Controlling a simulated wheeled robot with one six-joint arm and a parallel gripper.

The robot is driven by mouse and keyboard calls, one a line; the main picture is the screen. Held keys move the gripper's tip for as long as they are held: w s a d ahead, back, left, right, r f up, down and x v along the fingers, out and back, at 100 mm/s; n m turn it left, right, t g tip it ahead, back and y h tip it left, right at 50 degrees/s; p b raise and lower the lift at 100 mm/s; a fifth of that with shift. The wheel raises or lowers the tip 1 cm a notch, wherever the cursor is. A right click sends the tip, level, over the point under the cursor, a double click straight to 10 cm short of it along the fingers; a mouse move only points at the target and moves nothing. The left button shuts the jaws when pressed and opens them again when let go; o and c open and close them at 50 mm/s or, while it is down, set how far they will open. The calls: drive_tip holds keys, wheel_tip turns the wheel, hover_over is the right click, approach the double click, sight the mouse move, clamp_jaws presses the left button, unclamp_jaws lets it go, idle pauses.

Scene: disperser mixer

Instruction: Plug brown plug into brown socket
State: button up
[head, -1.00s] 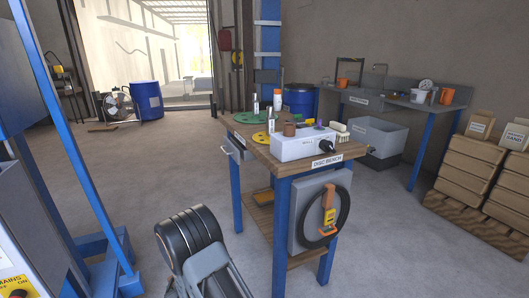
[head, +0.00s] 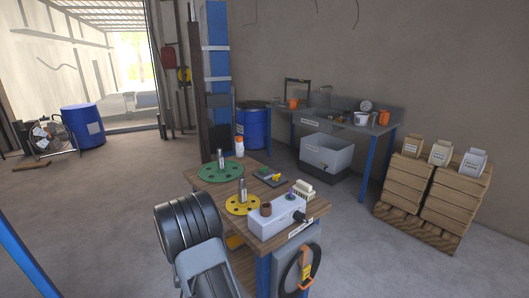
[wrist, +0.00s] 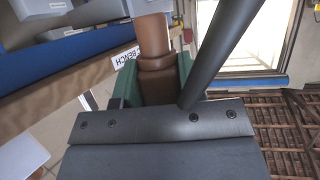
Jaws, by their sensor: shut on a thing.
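In the wrist view my gripper (wrist: 152,88) has its green jaws shut on a brown stepped piece, which looks like the brown plug (wrist: 156,66). A thick dark rod or cable crosses beside it. The plug is out by the bench's labelled edge. My gripper does not show in the head view; only part of my arm does. Whether the plug touches anything is not clear.
The wooden bench (head: 217,184) also holds a green disc (head: 210,172), a yellow disc (head: 236,209) and a white brush (head: 303,189). A black cable loop (head: 287,272) with an orange part hangs at its front.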

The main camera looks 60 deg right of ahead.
drive_tip(key=s+d+r+m+g+h+p, duration=0.2)
drive_tip(key=s+d+r+m+g+p, duration=0.15)
drive_tip(key=d+r+p, duration=0.4)
drive_tip(key=s+d+r+m+g+h+p, duration=0.2)
drive_tip(key=s+d+r+p, duration=0.25)
drive_tip(key=r, duration=0.65)
drive_tip(key=s+d+r+m+g+p, duration=0.6)
drive_tip(key=s+r+g, duration=0.3)
drive_tip(key=s, duration=0.2)
drive_tip(key=shift+s+m+p, duration=0.3)
drive_tip(key=shift+m+p, duration=0.5)
drive_tip(key=shift+m, duration=0.05)
drive_tip(key=shift+w+a+r, duration=0.1)
drive_tip(key=shift+a, duration=0.1)
drive_tip(key=shift+f+b, duration=1.85)
drive_tip(key=shift+f, duration=1.05)
drive_tip(key=shift+p, duration=0.65)
drive_tip(key=shift+f+b, duration=1.4)
drive_tip(key=shift+f, duration=0.7)
